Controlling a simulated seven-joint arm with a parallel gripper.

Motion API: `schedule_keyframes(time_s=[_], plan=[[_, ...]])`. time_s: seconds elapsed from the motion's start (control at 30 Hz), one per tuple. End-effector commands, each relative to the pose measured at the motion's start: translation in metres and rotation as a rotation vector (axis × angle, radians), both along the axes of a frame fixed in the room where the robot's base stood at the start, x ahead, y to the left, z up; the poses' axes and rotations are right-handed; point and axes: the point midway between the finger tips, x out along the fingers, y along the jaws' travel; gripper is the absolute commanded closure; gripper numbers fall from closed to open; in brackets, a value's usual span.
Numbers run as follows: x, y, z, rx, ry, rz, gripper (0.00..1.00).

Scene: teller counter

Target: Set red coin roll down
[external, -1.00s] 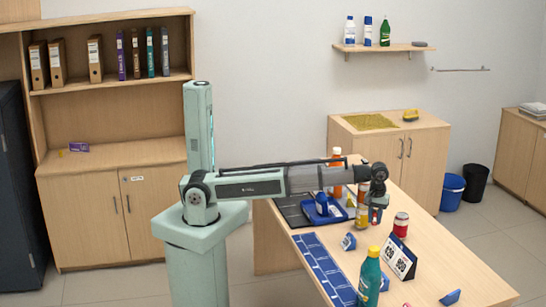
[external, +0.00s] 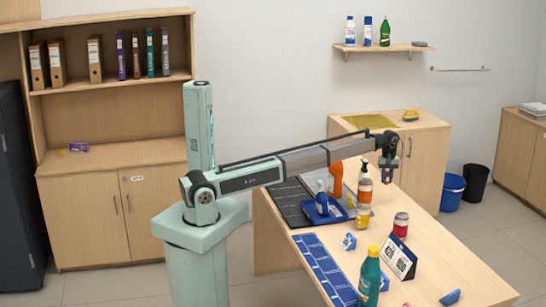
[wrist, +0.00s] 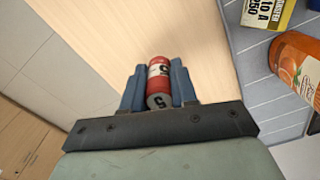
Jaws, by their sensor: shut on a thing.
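The red coin roll, with a white band and a grey end marked 5, sits between the fingers of my gripper in the wrist view (wrist: 159,78). My gripper (external: 388,178) is shut on it and holds it in the air. In the external view the roll shows as a small red spot (external: 387,182) at the fingertips, above the far right part of the wooden table (external: 450,262). In the wrist view bare wood lies beneath and beyond the roll.
An orange bottle (external: 336,180), a pump bottle (external: 365,190), a yellow jar (external: 362,218) and a blue tray (external: 333,217) stand left of the gripper. A red jar (external: 401,224), a calendar (external: 399,258) and a green bottle (external: 370,275) stand nearer. The table's right side is mostly clear.

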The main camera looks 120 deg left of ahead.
Motion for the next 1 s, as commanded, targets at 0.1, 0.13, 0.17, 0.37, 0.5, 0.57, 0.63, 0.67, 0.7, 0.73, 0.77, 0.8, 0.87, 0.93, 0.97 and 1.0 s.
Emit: schedule_keyframes(time_s=[0.1,0.13,0.17,0.37,0.5,0.57,0.63,0.67,0.7,0.73,0.77,0.8,0.87,0.93,0.97,1.0], plan=[[-0.018,0.043,0.000,0.000,0.000,0.040,1.00],[-0.023,0.051,0.000,0.000,0.000,0.047,1.00],[-0.027,0.059,0.000,0.000,0.000,0.055,1.00],[-0.047,0.089,-0.001,0.000,-0.001,0.086,1.00],[-0.051,0.095,-0.006,0.000,0.000,0.093,1.00],[-0.052,0.095,-0.011,0.000,0.000,0.093,1.00],[-0.052,0.095,-0.021,-0.001,0.001,0.093,1.00],[-0.052,0.095,-0.025,-0.001,0.001,0.093,1.00],[-0.052,0.095,-0.031,-0.001,0.001,0.093,1.00],[-0.052,0.095,-0.036,-0.001,0.001,0.093,1.00],[-0.052,0.095,-0.042,-0.001,0.001,0.093,1.00],[-0.052,0.095,-0.048,-0.001,0.001,0.093,1.00],[-0.052,0.095,-0.056,-0.001,0.001,0.093,1.00],[-0.052,0.095,-0.062,0.000,0.000,0.093,1.00],[-0.052,0.095,-0.064,0.000,0.000,0.093,1.00],[-0.052,0.095,-0.066,0.000,0.000,0.093,1.00]])
